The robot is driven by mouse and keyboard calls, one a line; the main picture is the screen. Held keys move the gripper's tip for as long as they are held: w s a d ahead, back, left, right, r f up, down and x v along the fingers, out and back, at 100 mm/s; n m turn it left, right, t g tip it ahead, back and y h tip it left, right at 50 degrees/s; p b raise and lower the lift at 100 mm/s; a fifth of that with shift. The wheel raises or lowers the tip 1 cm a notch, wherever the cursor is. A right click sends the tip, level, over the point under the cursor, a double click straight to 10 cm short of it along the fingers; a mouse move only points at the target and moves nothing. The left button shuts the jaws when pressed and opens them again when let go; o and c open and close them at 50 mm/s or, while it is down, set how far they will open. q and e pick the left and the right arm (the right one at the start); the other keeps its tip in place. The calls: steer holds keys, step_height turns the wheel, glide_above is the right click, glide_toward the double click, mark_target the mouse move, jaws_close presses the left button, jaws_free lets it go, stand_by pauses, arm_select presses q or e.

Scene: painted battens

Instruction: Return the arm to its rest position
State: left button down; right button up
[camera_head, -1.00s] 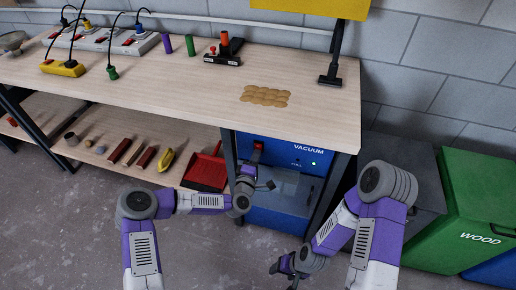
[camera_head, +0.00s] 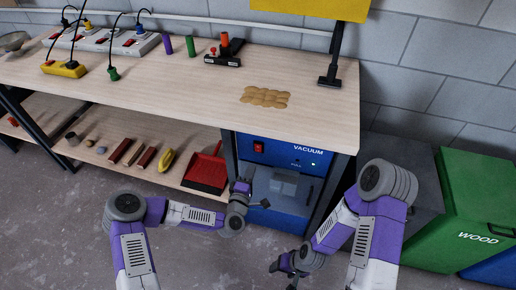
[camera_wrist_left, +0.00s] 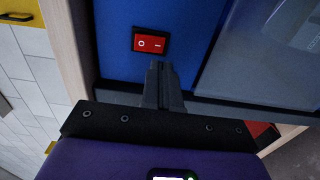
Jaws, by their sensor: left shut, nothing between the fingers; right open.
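My left gripper (camera_head: 241,186) is in front of the blue vacuum cabinet (camera_head: 283,150), below its red switch (camera_head: 258,147). It is shut with nothing held. In the left wrist view its closed fingers (camera_wrist_left: 162,84) point at the cabinet front, just under the red rocker switch (camera_wrist_left: 151,43), and look apart from the switch. My right gripper (camera_head: 283,267) hangs low near the bottom of the head view, open and empty.
The wooden workbench (camera_head: 190,100) stands above the cabinet. A lower shelf at left holds a red dustpan (camera_head: 206,171) and a yellow object (camera_head: 166,160). A green wood bin (camera_head: 480,205) stands at right. The concrete floor in front is open.

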arm_select(q)
steer(key=shift+s, duration=0.1)
stand_by(0.4)
steer(key=s+f+m+g+h+p, duration=0.2)
steer(key=s+f+m+g+p, duration=0.3)
steer(key=s+f+m+g, duration=0.45)
steer(key=s+a+m+g+y+p, duration=0.1)
steer(key=s+a+g, duration=0.2)
steer(key=s, duration=0.6)
steer(key=s+a+m+g+y+p, duration=0.1)
steer(key=s+a+g, duration=0.3)
steer(key=s, duration=0.6)
steer(key=shift+a+f+y+p, duration=0.5)
steer(key=shift+a+y, duration=0.2)
steer(key=shift+a, duration=0.4)
